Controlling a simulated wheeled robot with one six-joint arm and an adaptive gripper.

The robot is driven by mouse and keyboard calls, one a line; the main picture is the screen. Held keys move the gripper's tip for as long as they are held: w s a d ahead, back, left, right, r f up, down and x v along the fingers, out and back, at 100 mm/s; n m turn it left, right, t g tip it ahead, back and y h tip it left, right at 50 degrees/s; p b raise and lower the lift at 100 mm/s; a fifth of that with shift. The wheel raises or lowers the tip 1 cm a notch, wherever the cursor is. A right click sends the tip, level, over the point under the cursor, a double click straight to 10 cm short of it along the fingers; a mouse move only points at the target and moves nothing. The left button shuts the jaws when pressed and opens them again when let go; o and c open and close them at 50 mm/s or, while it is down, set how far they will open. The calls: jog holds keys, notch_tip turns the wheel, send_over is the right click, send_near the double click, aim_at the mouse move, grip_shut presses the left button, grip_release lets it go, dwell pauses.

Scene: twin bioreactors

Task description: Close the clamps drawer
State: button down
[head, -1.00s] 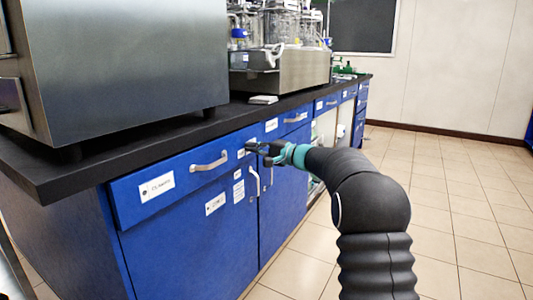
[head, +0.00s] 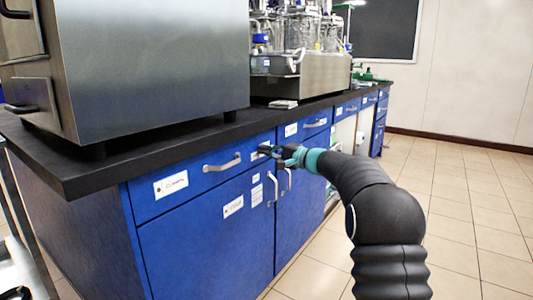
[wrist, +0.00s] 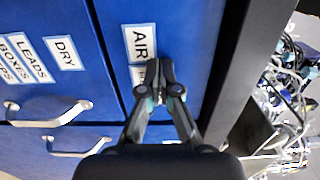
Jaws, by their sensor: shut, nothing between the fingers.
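A row of blue drawers runs under the black worktop in the head view. My gripper (head: 263,149) is shut and empty in front of this drawer's right end. In the wrist view my gripper (wrist: 160,68) covers part of a white label beginning "AIR" (wrist: 139,43) on a blue front. Whether the tips touch the front is unclear.
Blue doors (head: 200,250) with upright handles lie below the drawers. The worktop (head: 90,170) overhangs them and carries a large steel box (head: 150,70) and glass bioreactors (head: 300,35). The tiled floor (head: 450,200) at right is clear.

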jog(key=b+v, duration=0.1)
jog(key=v, duration=1.3)
jog(key=s+f+g+h, duration=0.3)
jog(key=s+f, duration=0.1)
jog(key=f, duration=0.8)
jog(key=s+f+g+h+p, duration=0.2)
jog(key=s+f+g+h, duration=0.15)
jog(key=s, duration=0.75)
jog(key=s+d+r+n+g+h+p, duration=0.15)
jog(key=s+n+h+p, duration=0.45)
jog(key=s, duration=1.7)
jog(key=s+a+r+n+t+h+p, duration=0.1)
jog(key=s+a+r+t, duration=0.1)
jog(key=s+r, duration=0.5)
jog(key=shift+s+t+h+p, duration=0.3)
jog(key=shift+s+h+p, duration=0.1)
jog(key=shift+s, duration=0.25)
jog(key=shift+r, duration=0.1)
